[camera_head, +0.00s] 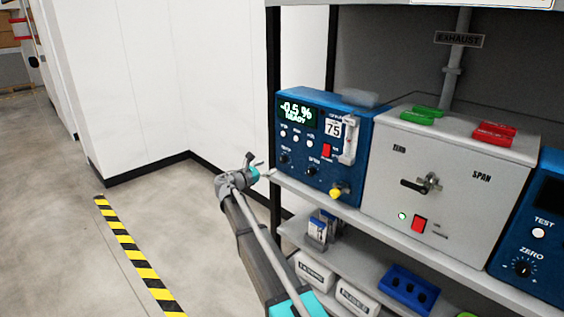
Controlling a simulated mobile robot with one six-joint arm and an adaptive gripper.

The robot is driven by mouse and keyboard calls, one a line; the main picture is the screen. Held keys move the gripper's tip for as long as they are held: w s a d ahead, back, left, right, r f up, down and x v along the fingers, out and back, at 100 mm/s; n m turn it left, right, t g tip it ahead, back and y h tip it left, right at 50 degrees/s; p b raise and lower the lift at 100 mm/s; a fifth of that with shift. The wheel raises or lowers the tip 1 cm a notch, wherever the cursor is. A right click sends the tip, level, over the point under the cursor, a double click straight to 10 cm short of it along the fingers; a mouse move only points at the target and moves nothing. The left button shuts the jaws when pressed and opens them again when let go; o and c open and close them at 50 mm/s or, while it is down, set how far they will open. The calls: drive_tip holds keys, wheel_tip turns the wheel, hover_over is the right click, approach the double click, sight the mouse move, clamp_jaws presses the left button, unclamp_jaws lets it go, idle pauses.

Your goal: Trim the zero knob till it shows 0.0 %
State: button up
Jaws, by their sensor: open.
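A blue analyser (352,185) stands on the shelf. Its dark display (297,114) reads "-0.5 %" with "READY" below. Two small black knobs, a left one (283,158) and a right one (312,171), sit low on its front; their labels are too small to read surely. Another blue unit (553,215) at the right edge has a black knob (522,268) labelled "ZERO"; its display is cut off. My gripper (260,167) is open, seen small, left of the left analyser. It appears apart from the knobs, and nothing shows between its fingers.
A grey valve box (450,160) with a black lever (416,186) stands between the blue units. A yellow knob (336,192) sticks out at the left analyser's lower right. The shelf edge (330,208) and dark rack post (274,90) are near my gripper. Floor at left is clear.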

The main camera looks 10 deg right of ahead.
sight(280, 160)
drive_tip(key=shift+x, duration=3.95)
drive_tip(key=c, duration=1.1)
drive_tip(key=shift+d, duration=0.1)
drive_tip(key=shift+m, duration=0.5)
drive_tip(key=m, duration=0.5)
drive_tip(key=shift+a, duration=0.25)
drive_tip(key=m, duration=0.7)
drive_tip(key=shift+w+r, duration=0.1)
